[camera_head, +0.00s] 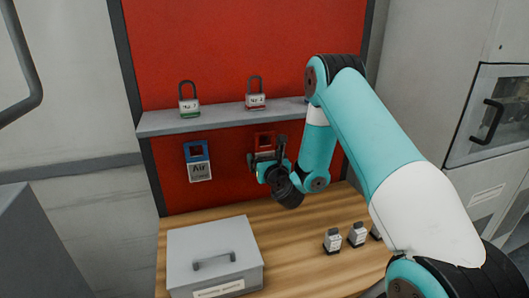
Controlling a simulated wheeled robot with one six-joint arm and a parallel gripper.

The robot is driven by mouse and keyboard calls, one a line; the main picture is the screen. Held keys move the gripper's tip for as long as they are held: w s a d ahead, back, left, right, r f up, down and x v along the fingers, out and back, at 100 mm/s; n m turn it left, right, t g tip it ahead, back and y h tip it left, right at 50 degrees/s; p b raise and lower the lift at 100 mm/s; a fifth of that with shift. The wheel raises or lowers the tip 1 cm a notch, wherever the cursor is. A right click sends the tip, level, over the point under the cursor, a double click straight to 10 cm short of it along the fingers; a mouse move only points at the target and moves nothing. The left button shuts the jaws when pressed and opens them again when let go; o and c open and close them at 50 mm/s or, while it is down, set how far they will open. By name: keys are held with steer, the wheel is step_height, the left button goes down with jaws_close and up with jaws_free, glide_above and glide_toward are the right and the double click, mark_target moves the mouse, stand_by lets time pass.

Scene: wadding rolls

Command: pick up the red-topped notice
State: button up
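The red-topped notice (265,136) hangs on the red board below the shelf, right of centre. Only its red upper part with a dark opening shows clearly. Its lower part is hidden behind my gripper. My gripper (266,156) is right in front of the notice, with dark fingers at or close to its lower part. I cannot tell whether the fingers touch it or how far apart they are.
A blue-topped notice reading "Air" (198,164) hangs to the left. A grey shelf (222,119) above carries a green-based padlock (189,106) and a red-based padlock (256,101). A grey lidded box (190,241) and several small white-and-black items (333,239) stand on the wooden table (290,270).

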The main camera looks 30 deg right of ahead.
steer(key=shift+a, duration=0.1)
steer(key=c, duration=0.8)
steer(key=shift+o, duration=0.2)
steer(key=shift+r, duration=0.2)
